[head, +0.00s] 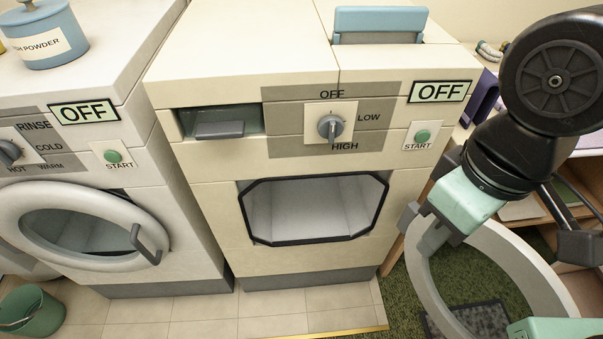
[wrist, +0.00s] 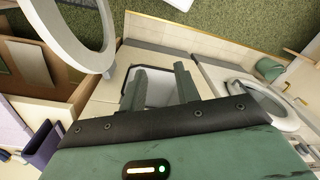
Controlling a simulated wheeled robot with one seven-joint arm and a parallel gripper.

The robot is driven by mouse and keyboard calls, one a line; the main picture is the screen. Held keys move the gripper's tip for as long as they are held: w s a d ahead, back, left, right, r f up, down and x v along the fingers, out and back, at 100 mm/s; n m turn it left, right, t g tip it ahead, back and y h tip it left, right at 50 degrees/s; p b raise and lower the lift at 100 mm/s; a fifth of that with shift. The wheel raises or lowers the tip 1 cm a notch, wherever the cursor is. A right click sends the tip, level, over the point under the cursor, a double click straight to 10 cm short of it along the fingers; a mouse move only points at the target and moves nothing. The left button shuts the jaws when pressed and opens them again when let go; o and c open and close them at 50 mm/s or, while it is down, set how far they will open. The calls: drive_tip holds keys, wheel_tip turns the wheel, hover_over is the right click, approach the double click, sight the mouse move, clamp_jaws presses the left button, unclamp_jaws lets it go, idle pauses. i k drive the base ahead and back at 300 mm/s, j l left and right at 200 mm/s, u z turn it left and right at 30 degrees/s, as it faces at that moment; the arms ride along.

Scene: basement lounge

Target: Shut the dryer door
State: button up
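The dryer (head: 300,265) stands in the middle of the head view, its dark-rimmed opening (head: 315,208) uncovered and its drum empty. A pale ring-shaped door (head: 536,268) stands swung out at the right, beyond the dryer's right side. The ring also shows at the upper left of the wrist view (wrist: 106,45). My gripper (head: 432,236) overlaps the ring's upper left part in the head view; I cannot tell whether they touch. In the wrist view my gripper (wrist: 160,88) has its two fingers apart, with nothing between them, and the dryer opening shows beyond them.
The washer (head: 190,230) stands left of the dryer, with a round door (head: 150,215). A blue tin (head: 45,35) is on top of it, and a green bucket (head: 32,311) is on the floor. Wooden shelving (head: 565,215) stands at the right. The tiled floor before the dryer is clear.

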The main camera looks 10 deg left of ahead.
sight(546, 296)
drive_tip(key=k+l+z, duration=0.25)
drive_tip(key=z, duration=0.15)
drive_tip(key=k+l+z, duration=0.2)
drive_tip(key=l+z, duration=0.25)
drive_tip(key=l, duration=0.05)
